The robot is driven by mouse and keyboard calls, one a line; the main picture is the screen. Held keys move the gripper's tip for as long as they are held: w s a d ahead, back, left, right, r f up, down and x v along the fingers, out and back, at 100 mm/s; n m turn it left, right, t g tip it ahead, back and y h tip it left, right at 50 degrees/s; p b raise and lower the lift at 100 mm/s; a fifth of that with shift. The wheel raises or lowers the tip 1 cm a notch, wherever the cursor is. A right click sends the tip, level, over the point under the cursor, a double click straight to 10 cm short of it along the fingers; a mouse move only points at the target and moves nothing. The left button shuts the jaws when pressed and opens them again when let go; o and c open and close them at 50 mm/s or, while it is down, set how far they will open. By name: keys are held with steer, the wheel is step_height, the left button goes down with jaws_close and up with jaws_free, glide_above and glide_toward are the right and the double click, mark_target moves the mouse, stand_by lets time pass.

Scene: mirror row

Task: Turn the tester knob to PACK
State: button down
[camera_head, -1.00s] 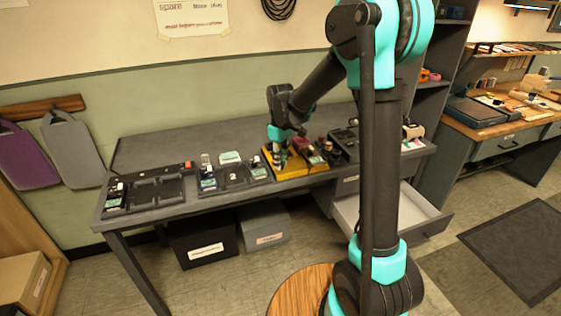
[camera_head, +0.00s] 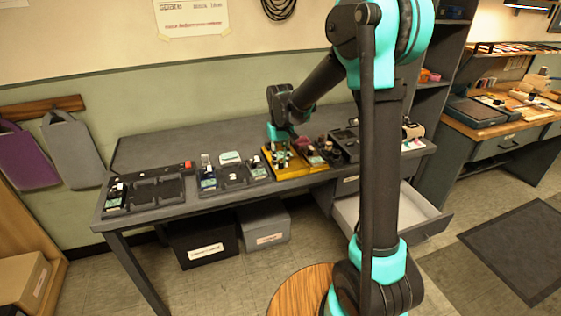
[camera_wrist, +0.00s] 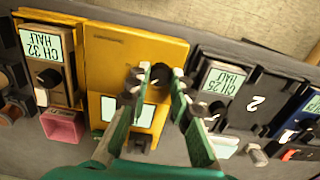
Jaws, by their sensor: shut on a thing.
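The yellow tester (camera_wrist: 130,62) fills the middle of the wrist view. Its black knob (camera_wrist: 160,72) sits near the panel's right side, between the tips of my gripper (camera_wrist: 160,80). The two fingers close on the knob from its left and right. Two pale screens show on the tester below the knob, partly behind the left finger. The knob's pointer and the PACK mark cannot be made out. In the head view the tester (camera_head: 292,169) stands on the grey bench, with my gripper (camera_head: 280,150) low over its left part.
A handset reading CH 32 HALF (camera_wrist: 45,55) lies left of the tester, with a pink cup (camera_wrist: 62,127) below it. Another handset reading CH 25 HALF (camera_wrist: 220,85) sits in a black dock marked 2 (camera_wrist: 262,90) to the right. A drawer (camera_head: 410,212) stands open under the bench.

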mark_target(281, 163)
stand_by(0.3)
steer(key=c, duration=1.3)
jaws_free()
steer(key=shift+c, duration=0.2)
steer(key=shift+r, duration=0.1)
step_height(281, 163, up, 12)
steer(key=s+d+f+m+t, duration=0.1)
steer(key=s+d+f+t, duration=0.1)
steer(key=s+d+f, duration=0.6)
steer(key=s+d+f+m+t, duration=0.2)
steer(key=s+d+f, duration=0.5)
steer(key=s, duration=0.8)
steer(key=shift+s+d+f+m, duration=0.3)
steer(key=shift+s+d+f, duration=0.1)
steer(key=shift+d, duration=0.6)
